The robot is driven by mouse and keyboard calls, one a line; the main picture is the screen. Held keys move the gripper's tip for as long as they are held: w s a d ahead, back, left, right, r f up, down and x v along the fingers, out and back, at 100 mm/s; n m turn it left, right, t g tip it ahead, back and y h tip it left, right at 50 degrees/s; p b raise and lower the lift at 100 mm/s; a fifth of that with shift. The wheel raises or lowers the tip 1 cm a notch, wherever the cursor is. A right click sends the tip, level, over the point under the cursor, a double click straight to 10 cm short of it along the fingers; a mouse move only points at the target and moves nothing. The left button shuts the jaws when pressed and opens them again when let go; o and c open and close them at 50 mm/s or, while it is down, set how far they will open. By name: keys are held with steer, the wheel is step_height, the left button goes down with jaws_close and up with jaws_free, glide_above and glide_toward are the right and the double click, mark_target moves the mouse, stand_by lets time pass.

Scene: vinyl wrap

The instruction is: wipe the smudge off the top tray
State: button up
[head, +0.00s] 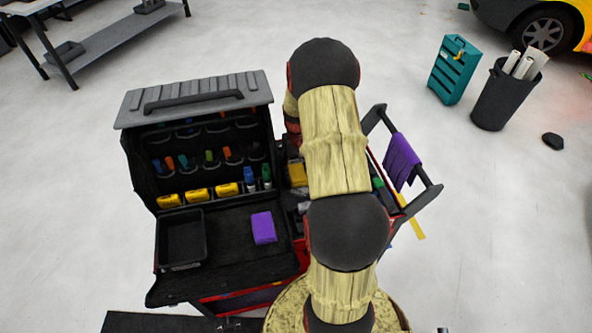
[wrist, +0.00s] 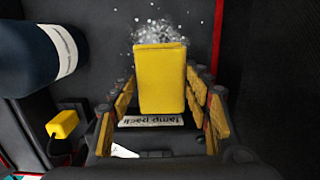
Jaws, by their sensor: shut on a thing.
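In the wrist view my gripper (wrist: 160,92) is shut on a yellow block (wrist: 160,75), with fingers along its left and right sides. A pale, speckled smudge (wrist: 197,45) shows on the dark tray surface (wrist: 195,12) just beyond the block, partly hidden by it. I cannot tell whether the block touches the tray. In the head view my arm covers much of the cart's top tray, and the gripper and smudge are hidden. A yellow piece (head: 298,174) shows left of my arm there; I cannot tell if it is the held block.
A dark bottle with a white band (wrist: 40,60) lies close left of my gripper. A raised tray edge runs at right. An open tool case (head: 205,150) with a purple block (head: 263,228) stands left of my arm. A purple cloth (head: 401,160) hangs on the cart's handle.

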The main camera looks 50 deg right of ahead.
mark_target(300, 178)
steer(key=shift+f+b, duration=0.45)
steer(key=shift+f, duration=0.65)
stand_by(0.7)
steer(key=shift+s+a+r+p, duration=0.1)
steer(key=shift+s+a+p, duration=0.15)
steer(key=shift+s+a, duration=0.3)
steer(key=shift+s+a+r+p, duration=0.1)
steer(key=shift+s+a+p, duration=0.2)
steer(key=shift+s, duration=0.35)
steer(key=shift+s+a+f+p, duration=0.1)
steer(key=shift+s+a+p, duration=0.1)
steer(key=shift+s+a, duration=0.4)
steer(key=shift+s+a+f+p, duration=0.15)
steer(key=shift+s+a, duration=0.25)
steer(key=shift+s, duration=0.4)
steer(key=shift+s+a+r+p, duration=0.1)
steer(key=shift+s+a+p, duration=0.15)
steer(key=shift+s+a, duration=0.35)
steer(key=shift+s+d+f, duration=0.1)
steer(key=shift+f, duration=0.05)
